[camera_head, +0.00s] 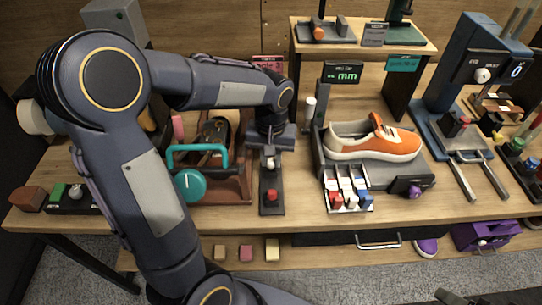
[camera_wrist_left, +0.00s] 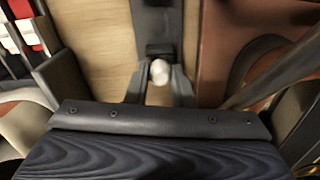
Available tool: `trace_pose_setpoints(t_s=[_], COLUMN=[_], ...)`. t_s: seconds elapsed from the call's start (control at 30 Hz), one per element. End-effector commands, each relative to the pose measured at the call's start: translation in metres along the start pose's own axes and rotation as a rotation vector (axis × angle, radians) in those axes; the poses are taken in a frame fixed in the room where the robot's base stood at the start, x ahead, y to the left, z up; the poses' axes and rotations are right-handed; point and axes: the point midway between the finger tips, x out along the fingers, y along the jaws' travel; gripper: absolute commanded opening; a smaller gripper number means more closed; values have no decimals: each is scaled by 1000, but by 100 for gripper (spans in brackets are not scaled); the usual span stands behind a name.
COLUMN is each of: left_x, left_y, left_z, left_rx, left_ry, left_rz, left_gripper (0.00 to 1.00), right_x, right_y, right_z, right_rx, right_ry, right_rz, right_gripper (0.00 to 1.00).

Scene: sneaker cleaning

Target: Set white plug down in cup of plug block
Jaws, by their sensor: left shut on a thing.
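My left gripper (camera_head: 270,153) points down over the back part of the dark plug block (camera_head: 271,182). It is shut on the white plug (camera_head: 270,163), whose pale rounded top shows just below the gripper. In the left wrist view the white plug (camera_wrist_left: 159,72) sits between the two dark fingertips (camera_wrist_left: 157,88), above the dark block (camera_wrist_left: 158,20). The cup under the plug is hidden, so I cannot tell whether the plug touches it. A red knob (camera_head: 271,195) stands on the front part of the block. My right gripper is not in view.
A reddish-brown tray (camera_head: 225,190) with a teal-handled tool lies left of the block. To the right are a rack of red, white and blue pieces (camera_head: 348,190) and an orange-and-white sneaker (camera_head: 372,143) on a grey stand. Bare wood (camera_head: 300,208) shows between block and rack.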

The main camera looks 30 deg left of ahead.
Motion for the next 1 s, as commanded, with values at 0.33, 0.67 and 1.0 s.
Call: trace_pose_setpoints(t_s=[0.33,0.67,1.0], left_x=[8,8,-23], left_y=[0,0,1], left_z=[0,0,-1], left_rx=[0,0,0], left_ry=[0,-1,5], left_rz=[0,0,3], left_gripper=[25,47,47], right_x=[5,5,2], right_y=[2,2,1], right_z=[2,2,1], right_rx=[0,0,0], right_ry=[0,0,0], right_rz=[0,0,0], right_gripper=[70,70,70])
